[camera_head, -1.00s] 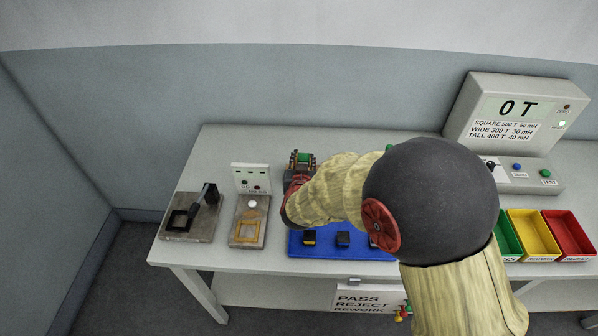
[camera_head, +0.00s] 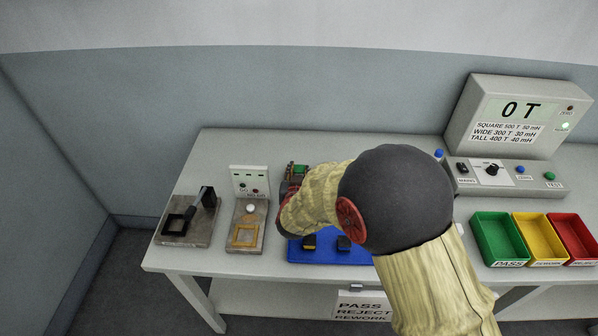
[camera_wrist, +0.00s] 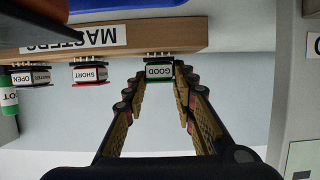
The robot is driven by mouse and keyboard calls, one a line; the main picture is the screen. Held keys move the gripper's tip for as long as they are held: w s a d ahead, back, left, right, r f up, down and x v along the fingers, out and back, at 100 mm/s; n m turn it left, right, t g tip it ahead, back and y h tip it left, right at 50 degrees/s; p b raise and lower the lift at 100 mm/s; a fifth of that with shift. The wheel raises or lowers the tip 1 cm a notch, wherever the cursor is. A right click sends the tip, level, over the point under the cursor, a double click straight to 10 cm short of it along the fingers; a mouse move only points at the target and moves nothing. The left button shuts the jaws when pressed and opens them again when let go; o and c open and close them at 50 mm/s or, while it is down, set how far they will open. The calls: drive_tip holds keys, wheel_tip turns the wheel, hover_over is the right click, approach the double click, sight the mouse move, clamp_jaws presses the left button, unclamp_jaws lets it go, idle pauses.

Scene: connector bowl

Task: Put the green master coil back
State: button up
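The green master coil (camera_wrist: 159,72), labelled GOOD, sits between my fingertips in the wrist view. My gripper (camera_wrist: 160,80) appears closed on its two sides; any thin gap is too small to see. In the wrist view, which is upside down, the coil's pins are close to the edge of the wooden MASTERS rack (camera_wrist: 190,36). I cannot tell whether they touch it. The red SHORT coil (camera_wrist: 89,74) and the OPEN coil (camera_wrist: 31,77) are on the rack beside it. In the head view the green coil (camera_head: 299,170) shows at my gripper (camera_head: 295,178); my arm hides the rack.
Two fixtures (camera_head: 187,225) (camera_head: 247,235) stand at the bench's left, before a small white panel (camera_head: 249,180). A blue tray (camera_head: 350,257) with dark parts is in front. Green (camera_head: 490,240), yellow (camera_head: 540,240) and red (camera_head: 575,235) bins and a tester (camera_head: 510,110) reading 0 T are right.

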drive_tip(key=o, duration=0.5)
drive_tip(key=shift+c, duration=0.2)
drive_tip(key=shift+r, duration=0.2)
drive_tip(key=p+v, duration=0.4)
drive_tip(key=v, duration=0.8)
drive_tip(key=s+d+r+g+y, duration=0.2)
drive_tip(key=r, duration=0.4)
drive_tip(key=s+d+r+g+y, duration=0.1)
drive_tip(key=s+d+r+y, duration=0.1)
drive_tip(key=r, duration=0.4)
drive_tip(key=s+d+r+g+h, duration=0.1)
drive_tip(key=s+d+r+g, duration=0.1)
drive_tip(key=s+d, duration=0.6)
drive_tip(key=s+d+r+g+h, duration=0.2)
drive_tip(key=s+d, duration=0.6)
drive_tip(key=s, duration=0.6)
drive_tip(key=shift+s+d+r+g+h, duration=0.3)
drive_tip(key=shift+r+g, duration=0.25)
drive_tip(key=shift+g, duration=0.15)
